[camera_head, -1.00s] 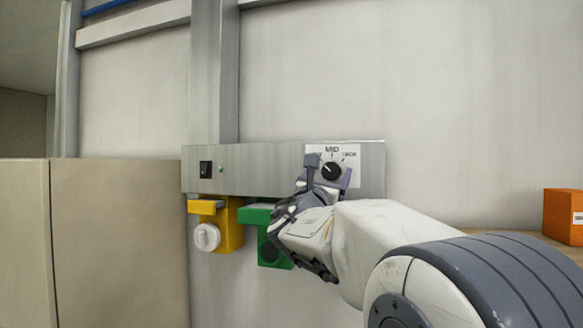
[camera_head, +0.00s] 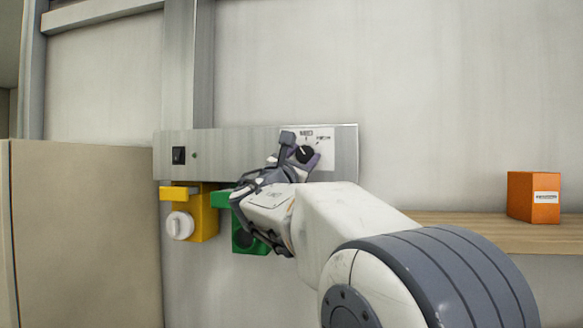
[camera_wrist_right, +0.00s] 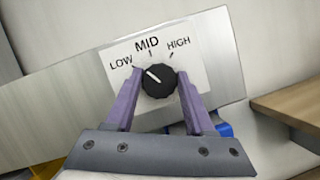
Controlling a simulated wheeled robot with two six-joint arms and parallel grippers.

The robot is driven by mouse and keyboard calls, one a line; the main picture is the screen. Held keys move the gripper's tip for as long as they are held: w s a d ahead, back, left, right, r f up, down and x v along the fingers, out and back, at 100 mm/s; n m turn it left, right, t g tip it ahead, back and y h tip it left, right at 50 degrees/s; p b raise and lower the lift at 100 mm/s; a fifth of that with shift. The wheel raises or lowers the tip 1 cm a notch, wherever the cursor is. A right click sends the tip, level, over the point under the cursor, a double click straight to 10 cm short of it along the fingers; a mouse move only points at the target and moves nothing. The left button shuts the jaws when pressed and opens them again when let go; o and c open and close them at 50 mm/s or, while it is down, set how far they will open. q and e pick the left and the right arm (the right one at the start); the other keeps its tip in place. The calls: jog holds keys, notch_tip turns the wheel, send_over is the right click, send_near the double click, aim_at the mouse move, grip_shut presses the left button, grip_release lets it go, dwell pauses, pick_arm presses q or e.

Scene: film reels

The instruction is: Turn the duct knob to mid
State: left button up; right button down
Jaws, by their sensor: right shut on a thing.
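The duct knob (camera_head: 305,154) is a round black dial on a white label plate, on the right part of a metal wall panel (camera_head: 235,150). The wrist view shows the knob (camera_wrist_right: 158,79) below the marks LOW, MID and HIGH; its white pointer line slants to the upper left, toward the LOW tick. My right gripper (camera_head: 301,150) is shut on the knob, with one purple finger on each side, as the right wrist view (camera_wrist_right: 159,84) also shows. My left gripper is not in view.
A black switch (camera_head: 178,155) is on the panel's left. Below hang a yellow block (camera_head: 205,222) with a white knob and a green block (camera_head: 243,240), partly behind my gripper. A beige cabinet (camera_head: 85,230) stands left. An orange box (camera_head: 533,197) is on a wooden shelf (camera_head: 470,222).

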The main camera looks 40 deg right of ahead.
jog(key=m+g+b, duration=0.2)
jog(key=m, duration=0.2)
jog(key=shift+w+f+m+b, duration=0.1)
jog(key=shift+f+m+b, duration=0.05)
jog(key=shift+m+b, duration=0.2)
jog(key=shift+m+g+b, duration=0.55)
jog(key=shift+m+g, duration=0.25)
jog(key=shift+m, duration=0.95)
jog(key=shift+c, duration=1.3)
grip_release()
jog(key=b+v, duration=0.5)
jog(key=v, duration=0.5)
jog(key=shift+a, duration=0.3)
